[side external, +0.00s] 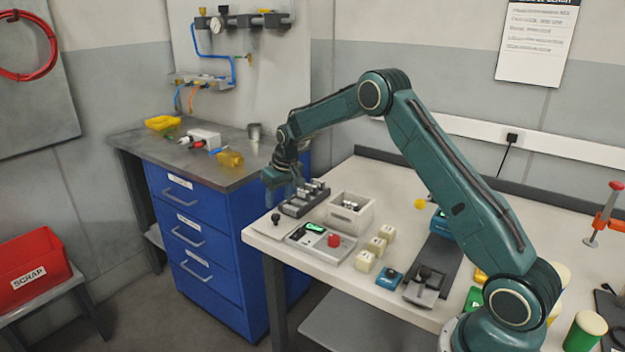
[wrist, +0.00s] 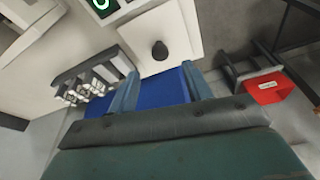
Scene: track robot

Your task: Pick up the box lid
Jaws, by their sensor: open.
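The box lid (wrist: 183,28) is a flat pale square with a dark round knob (wrist: 160,50) in the wrist view. In the side view the knob (side external: 275,217) stands up at the table's left corner, and the lid's pale plate barely stands out from the pale tabletop. The open box (side external: 349,222) is pale, with small parts inside, to the right of the lid. My gripper (side external: 272,187) is open and empty, above the table's left end near the lid. In the wrist view its fingers (wrist: 160,72) are spread, with the knob just beyond them, apart from both.
A dark rack (side external: 305,198) with upright parts stands close beside my gripper. A device with a green display and red button (side external: 333,240) sits in front of the box. The blue drawer cabinet (side external: 205,225) stands left. The table's edge runs close by the lid.

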